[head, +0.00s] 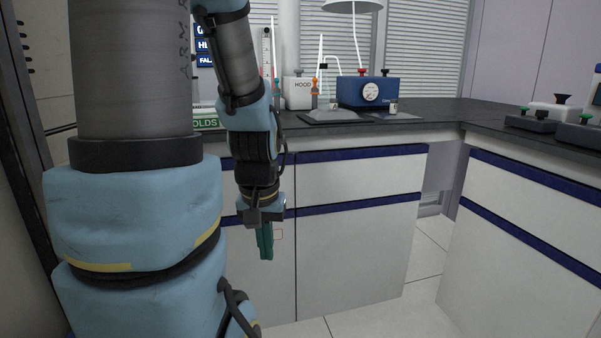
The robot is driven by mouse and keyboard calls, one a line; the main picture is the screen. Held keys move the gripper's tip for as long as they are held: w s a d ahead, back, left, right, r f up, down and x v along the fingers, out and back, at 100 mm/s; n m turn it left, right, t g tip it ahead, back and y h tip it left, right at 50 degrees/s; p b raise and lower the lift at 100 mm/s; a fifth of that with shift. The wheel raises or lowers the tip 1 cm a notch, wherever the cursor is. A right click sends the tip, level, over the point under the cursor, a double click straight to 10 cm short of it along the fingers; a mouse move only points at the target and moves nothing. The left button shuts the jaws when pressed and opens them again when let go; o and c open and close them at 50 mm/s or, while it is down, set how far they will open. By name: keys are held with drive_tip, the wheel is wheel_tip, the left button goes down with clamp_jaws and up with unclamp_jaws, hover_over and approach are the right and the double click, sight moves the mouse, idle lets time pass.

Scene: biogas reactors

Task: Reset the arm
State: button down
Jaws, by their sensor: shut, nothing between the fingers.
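My gripper (266,256) hangs at the end of my arm, left of the middle of the head view, with its green fingers pointing down. The fingers are together and nothing shows between them. The gripper is below the level of the dark bench top (428,116), in front of the white cabinet doors (350,245). I cannot tell its exact distance from the doors. My large blue and grey arm links fill the left of the view and hide part of the bench.
Several grey devices (530,122) sit on the right bench. Tiled floor (385,322) is clear between the cabinets.

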wheel_tip(320, 180, up, 27)
drive_tip(key=p, duration=2.4)
drive_tip(key=shift+f, duration=0.2)
